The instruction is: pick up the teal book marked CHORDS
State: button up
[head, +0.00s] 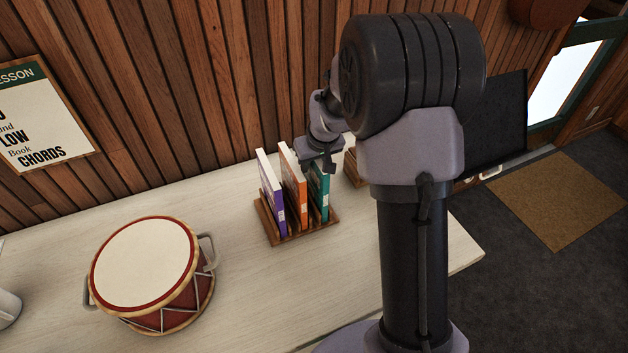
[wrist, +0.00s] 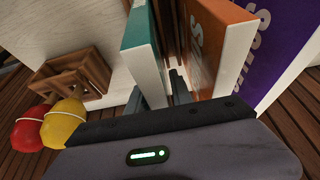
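The teal book (head: 322,203) stands upright in a wooden rack (head: 312,228), at the right end of a row of three books. Its cover text is too small to read in the head view. In the wrist view the teal book (wrist: 143,42) shows its cover and pale page edge. My gripper (head: 318,168) is at the top of this book, pointing down. In the wrist view my gripper (wrist: 157,95) has one finger on each side of the teal book, the right finger in the gap beside the orange book. The fingers look open, with no clear grip.
The orange book (head: 293,187) and purple book (head: 271,200) share the rack. A red drum (head: 150,270) stands to the left. A wood-panelled wall (head: 190,80) backs the table.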

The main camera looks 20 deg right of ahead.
grip_shut()
dwell(1.1)
